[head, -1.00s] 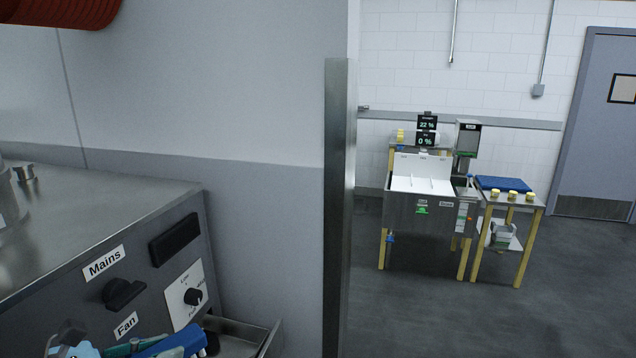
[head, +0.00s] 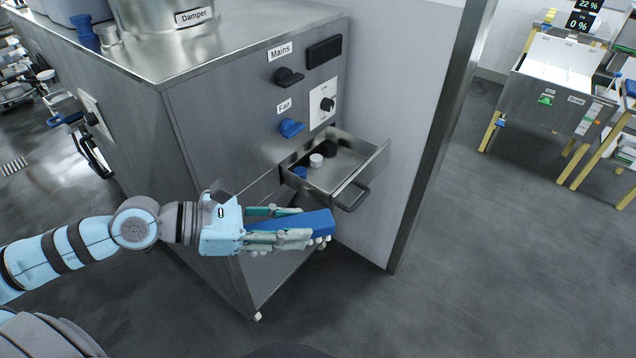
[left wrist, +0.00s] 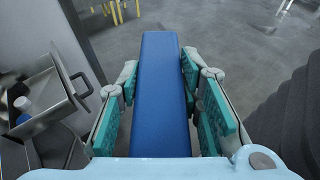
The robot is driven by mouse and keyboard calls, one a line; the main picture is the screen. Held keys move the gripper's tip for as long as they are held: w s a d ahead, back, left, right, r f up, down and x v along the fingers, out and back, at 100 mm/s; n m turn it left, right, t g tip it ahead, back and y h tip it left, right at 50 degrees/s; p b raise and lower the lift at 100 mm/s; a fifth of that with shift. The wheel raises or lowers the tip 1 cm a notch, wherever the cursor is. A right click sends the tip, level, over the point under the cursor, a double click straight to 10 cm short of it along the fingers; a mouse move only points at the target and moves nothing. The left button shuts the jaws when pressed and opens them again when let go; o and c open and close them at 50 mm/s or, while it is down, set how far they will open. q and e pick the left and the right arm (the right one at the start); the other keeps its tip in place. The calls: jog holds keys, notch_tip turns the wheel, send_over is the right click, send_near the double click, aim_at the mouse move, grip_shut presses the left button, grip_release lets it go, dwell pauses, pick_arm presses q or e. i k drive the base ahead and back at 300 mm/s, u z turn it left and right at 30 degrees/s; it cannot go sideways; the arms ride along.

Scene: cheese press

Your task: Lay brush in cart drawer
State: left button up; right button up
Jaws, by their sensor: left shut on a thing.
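The brush (head: 318,221) is a long blue block with pale bristle ends showing along its lower edge near the tip. My left gripper (head: 290,226) is shut on it, with fingers on both sides. The left wrist view shows the brush's flat blue back (left wrist: 162,90) pointing straight out between the fingers. The cart drawer (head: 366,170) is pulled open from the steel cart, with a bar handle at its front. The gripper and brush are outside the drawer, just in front of and below it in the head view. My right gripper is not in view.
The drawer holds a small white-topped item (head: 316,160), a black item (head: 331,148) and a blue one (head: 300,172). The steel cart (head: 215,130) has Mains and Fan knobs above the drawer. A wall edge (head: 430,150) stands right of it.

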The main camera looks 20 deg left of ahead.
aim_at(347, 172)
jog(key=z, duration=0.8)
jog(key=i, duration=1.3)
jog(key=u, duration=0.8)
